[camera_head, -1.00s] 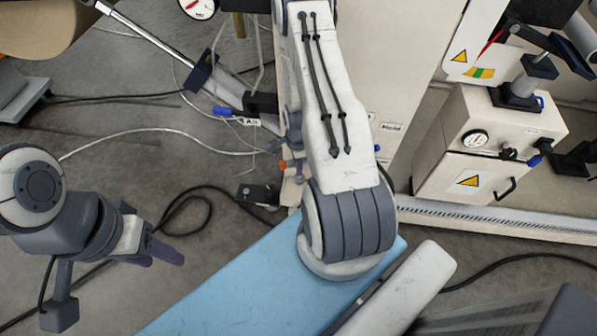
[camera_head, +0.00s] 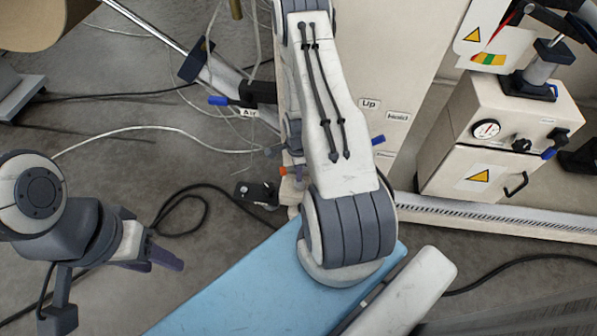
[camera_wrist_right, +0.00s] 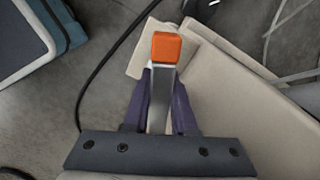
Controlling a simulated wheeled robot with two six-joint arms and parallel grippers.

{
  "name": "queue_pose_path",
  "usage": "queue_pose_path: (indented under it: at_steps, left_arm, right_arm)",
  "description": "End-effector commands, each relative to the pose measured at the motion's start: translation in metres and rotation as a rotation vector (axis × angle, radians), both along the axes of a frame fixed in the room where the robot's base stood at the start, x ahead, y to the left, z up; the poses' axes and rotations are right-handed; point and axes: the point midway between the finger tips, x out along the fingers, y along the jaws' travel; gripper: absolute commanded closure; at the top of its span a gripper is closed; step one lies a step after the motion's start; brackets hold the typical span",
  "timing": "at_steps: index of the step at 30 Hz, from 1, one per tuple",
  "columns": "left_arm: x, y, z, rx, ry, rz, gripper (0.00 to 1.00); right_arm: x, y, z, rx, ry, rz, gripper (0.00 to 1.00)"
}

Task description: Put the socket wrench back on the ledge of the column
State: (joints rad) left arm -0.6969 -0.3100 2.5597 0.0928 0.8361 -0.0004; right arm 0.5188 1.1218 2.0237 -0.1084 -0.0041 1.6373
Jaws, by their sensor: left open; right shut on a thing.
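The socket wrench (camera_wrist_right: 160,90) is a silver bar with an orange end in the right wrist view. My right gripper (camera_wrist_right: 161,85) is shut on it, its purple fingers on both sides of the bar. The orange end points away from the gripper, over or in front of a beige surface; I cannot tell whether it touches. In the head view my right arm hides most of this gripper. The beige column (camera_head: 420,45) stands behind that arm, and its low ledge (camera_head: 288,192) shows only in part. My left gripper (camera_head: 166,259) is open and empty above the floor at left.
A beige cabinet (camera_head: 490,140) with a gauge and warning label stands right of the column. A blue-handled valve (camera_head: 235,101) and a rod are at upper left. Cables (camera_head: 185,212) lie on the grey floor. A brown roll (camera_head: 40,25) is at the top left.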

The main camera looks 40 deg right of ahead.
Motion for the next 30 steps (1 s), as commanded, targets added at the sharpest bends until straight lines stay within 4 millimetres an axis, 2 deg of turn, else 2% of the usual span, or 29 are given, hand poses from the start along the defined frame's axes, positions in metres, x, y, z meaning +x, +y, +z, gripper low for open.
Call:
queue_pose_path:
  at_steps: [4, 5, 6, 7, 19, 23, 30]
  left_arm:
    - [0.000, 0.000, -0.004, 0.000, 0.000, 0.000, 0.50]
    - [0.000, 0.000, -0.003, 0.000, 0.000, 0.000, 0.50]
    - [0.000, 0.000, -0.002, 0.000, 0.000, 0.000, 0.50]
    - [0.000, 0.000, -0.002, 0.000, 0.000, 0.000, 0.50]
    - [0.000, 0.000, 0.003, 0.000, 0.000, 0.000, 0.50]
    - [0.000, 0.000, 0.019, 0.000, 0.000, 0.000, 0.50]
    - [0.000, 0.000, 0.059, 0.000, 0.000, 0.000, 0.50]
  right_arm:
    - [0.000, 0.000, -0.004, 0.000, 0.000, 0.001, 1.00]
    - [0.000, 0.000, -0.003, 0.000, 0.000, 0.002, 0.68]
    - [0.000, 0.000, -0.002, 0.000, 0.000, 0.001, 0.52]
    - [0.000, 0.000, -0.002, 0.000, 0.000, 0.001, 0.45]
    - [0.000, 0.000, 0.004, 0.000, 0.000, 0.000, 0.45]
    - [0.000, 0.000, 0.019, 0.000, 0.000, 0.001, 0.45]
    - [0.000, 0.000, 0.060, 0.000, 0.000, 0.000, 0.45]
